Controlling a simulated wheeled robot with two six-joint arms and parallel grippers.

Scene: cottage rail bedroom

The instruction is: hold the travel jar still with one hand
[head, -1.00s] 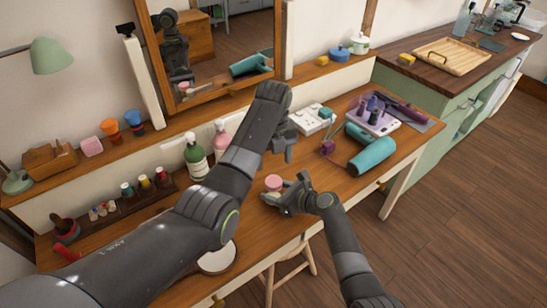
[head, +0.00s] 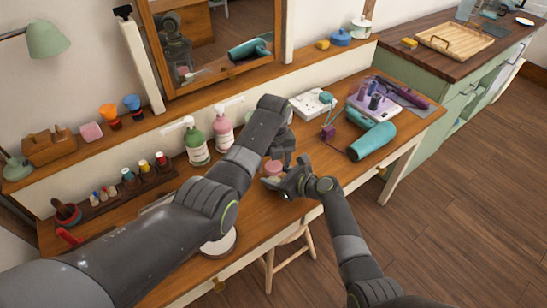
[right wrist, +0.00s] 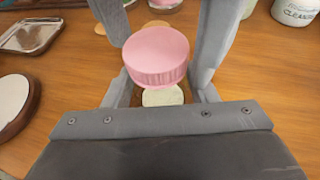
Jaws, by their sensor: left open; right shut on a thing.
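The travel jar, with its ribbed pink lid (head: 272,168), stands on the wooden table near its front edge. My right gripper (head: 281,180) is shut on it from the right. In the right wrist view the pink lid (right wrist: 156,55) shows between the two grey fingers, with a pale patch of the jar's body (right wrist: 162,96) below. My left gripper (head: 283,156) is open just above and behind the lid, pointing down. I cannot tell whether it touches the lid. The jar looks upright, and most of its body is hidden.
A green bottle (head: 196,142) and a pink bottle (head: 223,132) stand behind my left arm. A teal hair dryer (head: 371,143) lies to the right, near a purple tray (head: 372,112). A round mirror (head: 219,243) lies near the front edge. A stool (head: 290,258) stands below.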

